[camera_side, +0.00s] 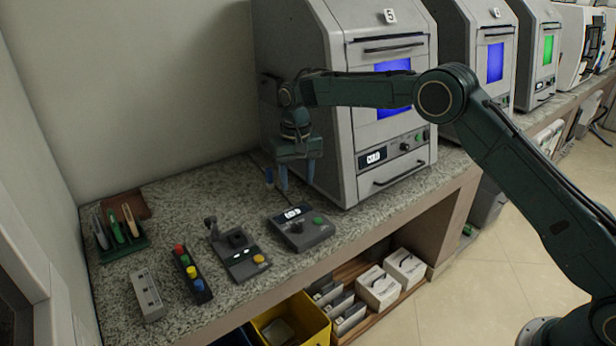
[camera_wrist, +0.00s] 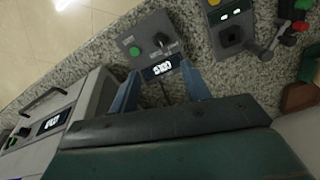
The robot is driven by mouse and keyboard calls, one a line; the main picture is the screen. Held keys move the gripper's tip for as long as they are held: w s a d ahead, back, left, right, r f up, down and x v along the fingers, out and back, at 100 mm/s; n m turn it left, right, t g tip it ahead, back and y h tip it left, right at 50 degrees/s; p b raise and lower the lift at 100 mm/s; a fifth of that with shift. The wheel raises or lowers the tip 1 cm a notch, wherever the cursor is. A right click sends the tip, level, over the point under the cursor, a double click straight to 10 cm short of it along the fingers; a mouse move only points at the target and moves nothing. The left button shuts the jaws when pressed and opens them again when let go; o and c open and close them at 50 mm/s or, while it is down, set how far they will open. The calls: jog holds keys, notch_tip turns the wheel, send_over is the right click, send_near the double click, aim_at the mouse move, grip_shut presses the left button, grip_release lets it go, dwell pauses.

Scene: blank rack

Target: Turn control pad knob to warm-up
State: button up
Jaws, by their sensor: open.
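The control pad (camera_side: 302,238) is a dark grey box on the speckled counter, with a lit display (camera_side: 292,213), a black knob (camera_side: 296,228) and a green button (camera_side: 318,221). The display seems to read COLD. The pad also shows in the wrist view (camera_wrist: 139,32), upside down, with its knob (camera_wrist: 162,40) bare and uncovered. The knob's pointer direction is hard to make out. My gripper (camera_side: 290,182) is open and empty, pointing down behind the pad and above the counter. In the wrist view my gripper's fingers (camera_wrist: 160,90) spread on either side of the display end, apart from the knob.
A grey machine (camera_side: 345,140) with a blue screen and a small display stands just right of my gripper. A joystick box (camera_side: 243,262), a coloured-button strip (camera_side: 192,275), a grey switch box (camera_side: 147,295) and a green tool rack (camera_side: 121,240) are to the left. The counter's front edge lies close.

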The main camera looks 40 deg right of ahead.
aim_at(298, 225)
jog(key=shift+f, duration=0.1)
notch_tip(298, 225, down, 14)
jog(key=shift+r, duration=0.2)
dwell(0.5)
jog(key=c, duration=1)
